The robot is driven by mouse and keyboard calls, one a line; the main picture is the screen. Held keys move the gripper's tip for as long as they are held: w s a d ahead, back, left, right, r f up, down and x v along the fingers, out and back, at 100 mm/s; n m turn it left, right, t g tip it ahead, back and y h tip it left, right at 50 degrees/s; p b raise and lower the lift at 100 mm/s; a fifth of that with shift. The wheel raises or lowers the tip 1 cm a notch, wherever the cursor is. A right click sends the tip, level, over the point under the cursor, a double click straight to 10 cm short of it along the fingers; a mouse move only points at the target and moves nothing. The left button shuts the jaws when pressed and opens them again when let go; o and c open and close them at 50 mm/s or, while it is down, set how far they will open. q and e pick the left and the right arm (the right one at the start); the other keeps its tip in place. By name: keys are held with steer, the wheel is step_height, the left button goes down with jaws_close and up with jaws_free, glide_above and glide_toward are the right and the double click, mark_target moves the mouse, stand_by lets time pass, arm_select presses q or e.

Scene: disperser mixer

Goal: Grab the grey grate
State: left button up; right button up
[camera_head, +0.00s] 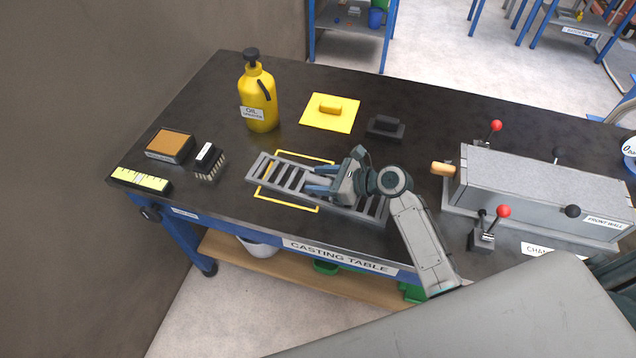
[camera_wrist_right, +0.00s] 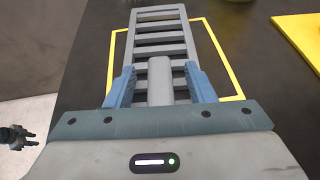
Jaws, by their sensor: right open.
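The grey grate (camera_head: 285,178) is a long slatted frame lying on the black table, partly over a yellow outline. It also shows in the right wrist view (camera_wrist_right: 160,15), running away from me. A grey cylindrical handle (camera_wrist_right: 160,80) stands on its middle. My right gripper (camera_head: 318,180) is over the grate, and its blue fingers are open on either side of the handle. Small gaps show between handle and fingers in the right wrist view (camera_wrist_right: 160,88). My right wrist and arm hide part of the grate.
A yellow oil sprayer (camera_head: 258,97) stands behind the grate. A brush (camera_head: 209,163) and an orange-topped block (camera_head: 170,146) are left. The grey chamber (camera_head: 540,190) with red-knobbed levers is right.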

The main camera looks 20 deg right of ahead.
steer(key=shift+w+a+f, duration=0.15)
steer(key=shift+w+a, duration=0.05)
steer(key=shift+a, duration=0.1)
jaws_close()
